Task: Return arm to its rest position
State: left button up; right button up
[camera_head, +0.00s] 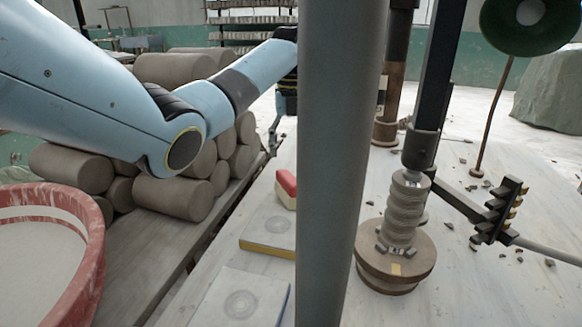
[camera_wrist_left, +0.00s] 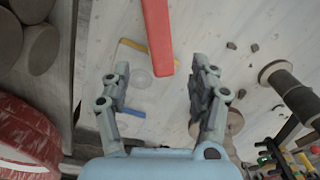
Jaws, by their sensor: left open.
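My left arm (camera_head: 90,95) comes in from the left in the head view and reaches over the clay logs towards the worktable. My left gripper (camera_head: 278,128) is partly hidden behind a grey column there. In the left wrist view my left gripper (camera_wrist_left: 157,85) shows two spread fingers with nothing between them but the table far below. A long red piece (camera_wrist_left: 157,35) lies beyond the fingertips. Small grey clay trimmings (camera_head: 475,172) lie on the right of the table, clear of the gripper. My right gripper is not seen.
The grey column (camera_head: 340,170) blocks the head view's middle. A red-topped block (camera_head: 286,188), a yellow-edged slab (camera_head: 268,238) and another slab (camera_head: 240,300) lie left of it. A round stand (camera_head: 396,262) with stacked discs is right. A red tub (camera_head: 95,250) stands front left, near clay logs (camera_head: 170,197).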

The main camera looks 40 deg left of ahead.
pick_arm(q)
jog(key=shift+r, duration=1.25)
